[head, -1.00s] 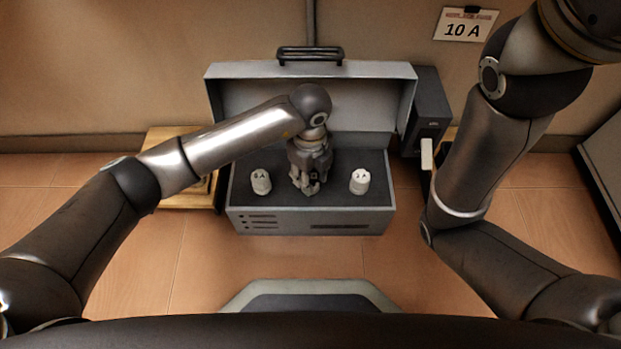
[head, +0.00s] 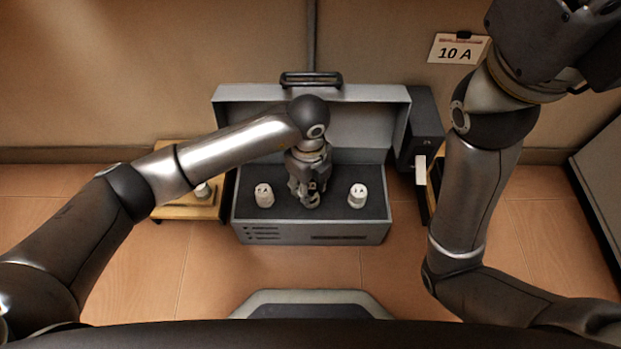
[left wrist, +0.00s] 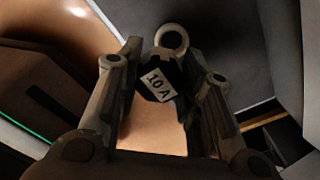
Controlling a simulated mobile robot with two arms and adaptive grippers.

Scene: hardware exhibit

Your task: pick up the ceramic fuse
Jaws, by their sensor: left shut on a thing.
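My left gripper (head: 308,198) is over the middle of the open grey case, pointing down between two white fuses. In the left wrist view, my left gripper (left wrist: 165,80) has its fingers around a thing with a white label reading 10 A (left wrist: 158,85), which I take for the ceramic fuse. Its body looks dark there, and a pale ring shows beyond it. In the head view the gripper mostly hides it. One white fuse (head: 264,195) stands left of the gripper, another (head: 357,195) right of it. My right arm is at the right; its fingertips are out of view.
The grey case (head: 312,234) stands on the tiled floor with its lid open against the wall. A low wooden stand (head: 178,207) is at its left, a dark box (head: 424,125) at its right. A 10 A card (head: 458,48) hangs on the wall.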

